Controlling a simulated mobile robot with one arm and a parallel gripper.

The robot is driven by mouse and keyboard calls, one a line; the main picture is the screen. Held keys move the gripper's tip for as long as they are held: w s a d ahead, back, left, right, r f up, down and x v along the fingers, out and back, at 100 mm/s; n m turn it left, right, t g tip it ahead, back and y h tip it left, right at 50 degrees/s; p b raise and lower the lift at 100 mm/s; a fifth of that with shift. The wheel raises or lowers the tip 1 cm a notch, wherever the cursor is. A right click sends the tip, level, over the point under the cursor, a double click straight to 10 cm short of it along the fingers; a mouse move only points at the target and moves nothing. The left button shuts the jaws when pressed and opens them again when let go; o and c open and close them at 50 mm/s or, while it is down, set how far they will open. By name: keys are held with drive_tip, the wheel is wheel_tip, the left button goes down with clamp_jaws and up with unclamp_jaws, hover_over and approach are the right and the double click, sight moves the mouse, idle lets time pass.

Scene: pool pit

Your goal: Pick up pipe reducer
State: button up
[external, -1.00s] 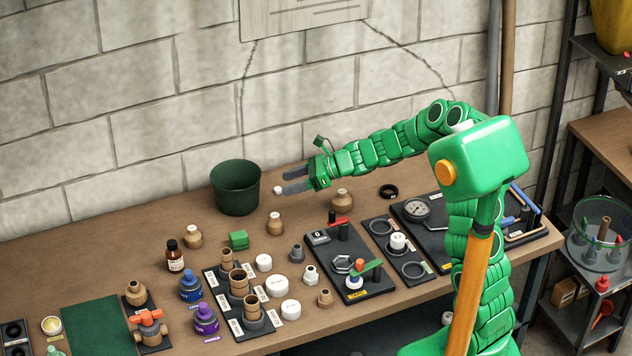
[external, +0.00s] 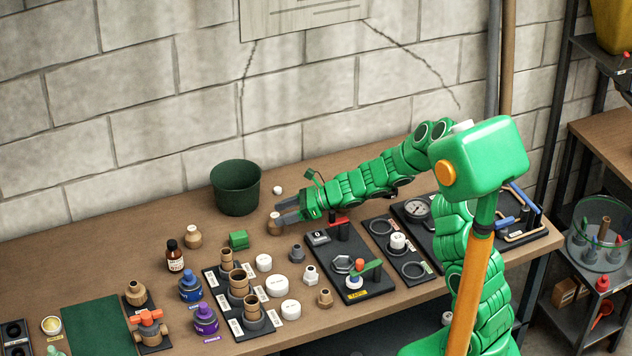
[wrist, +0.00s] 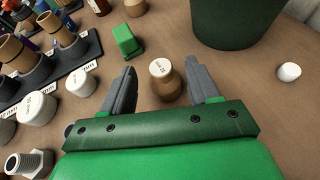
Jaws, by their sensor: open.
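A tan pipe reducer (external: 273,226) with a wide body and narrower pale top stands upright on the bench. My gripper (external: 281,210) is low over the bench, its grey fingers open and partly covering this reducer in the external view. In the wrist view the reducer (wrist: 166,84) stands between the two open fingers of my gripper (wrist: 160,68), with a visible gap on each side.
A green block (external: 238,240) lies left of the reducer. White caps (external: 264,262), a grey fitting (external: 297,254) and a black tool board (external: 352,285) are close in front.

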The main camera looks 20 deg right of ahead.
sight(278, 215)
drive_tip(key=shift+x, duration=2.55)
drive_tip(key=c, duration=1.1)
